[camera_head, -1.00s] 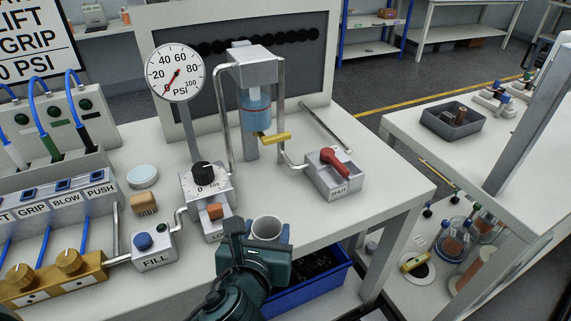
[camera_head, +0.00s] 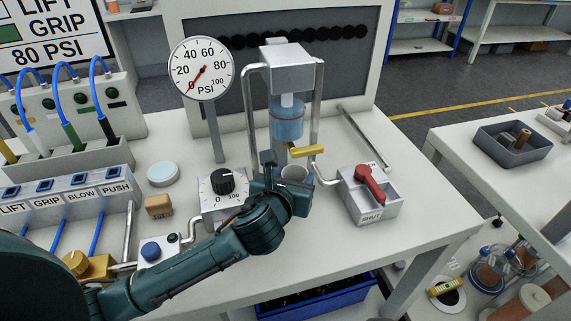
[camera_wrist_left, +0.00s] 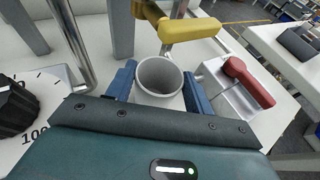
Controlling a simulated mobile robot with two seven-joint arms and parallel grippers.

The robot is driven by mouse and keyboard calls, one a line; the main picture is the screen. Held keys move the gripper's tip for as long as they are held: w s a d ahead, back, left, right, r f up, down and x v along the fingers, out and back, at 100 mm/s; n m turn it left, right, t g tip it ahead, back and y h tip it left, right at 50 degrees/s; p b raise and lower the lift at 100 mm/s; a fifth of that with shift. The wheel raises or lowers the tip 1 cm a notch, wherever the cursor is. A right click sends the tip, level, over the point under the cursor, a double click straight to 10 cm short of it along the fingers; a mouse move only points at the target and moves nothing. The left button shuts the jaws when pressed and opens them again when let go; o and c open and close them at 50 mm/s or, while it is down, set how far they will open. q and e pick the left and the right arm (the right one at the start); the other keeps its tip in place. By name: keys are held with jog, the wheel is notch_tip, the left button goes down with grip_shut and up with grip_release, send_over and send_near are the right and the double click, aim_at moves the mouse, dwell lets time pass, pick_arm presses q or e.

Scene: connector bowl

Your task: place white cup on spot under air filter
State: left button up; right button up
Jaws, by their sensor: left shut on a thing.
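The white cup (camera_head: 296,174) is upright in my left gripper (camera_head: 283,176), just below and in front of the yellow lever under the air filter. In the left wrist view the cup (camera_wrist_left: 159,79) sits between the two blue fingers of the left gripper (camera_wrist_left: 158,88), open end up. The air filter (camera_head: 286,122) is a blue clear bowl under a grey metal block on the bench. The spot under it is hidden by my gripper and the cup. My right gripper is not in view.
The yellow lever (camera_head: 306,152) sticks out just above the cup. A box with a red handle (camera_head: 369,184) stands to the right, a regulator with a black knob (camera_head: 222,182) to the left. A pressure gauge (camera_head: 202,68) stands behind.

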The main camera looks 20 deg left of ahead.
pick_arm(q)
jog(key=w+a, duration=0.2)
jog(key=w, duration=0.1)
jog(key=w+a, duration=0.1)
jog(key=shift+w+a, duration=0.1)
jog(key=shift+w, duration=0.3)
jog(key=shift+f, duration=0.8)
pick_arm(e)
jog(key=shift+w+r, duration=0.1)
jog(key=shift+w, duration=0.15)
pick_arm(q)
jog(key=shift+f, duration=0.1)
jog(key=o, duration=1)
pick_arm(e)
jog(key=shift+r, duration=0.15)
pick_arm(q)
jog(key=v, duration=1.2)
jog(key=shift+p, duration=0.3)
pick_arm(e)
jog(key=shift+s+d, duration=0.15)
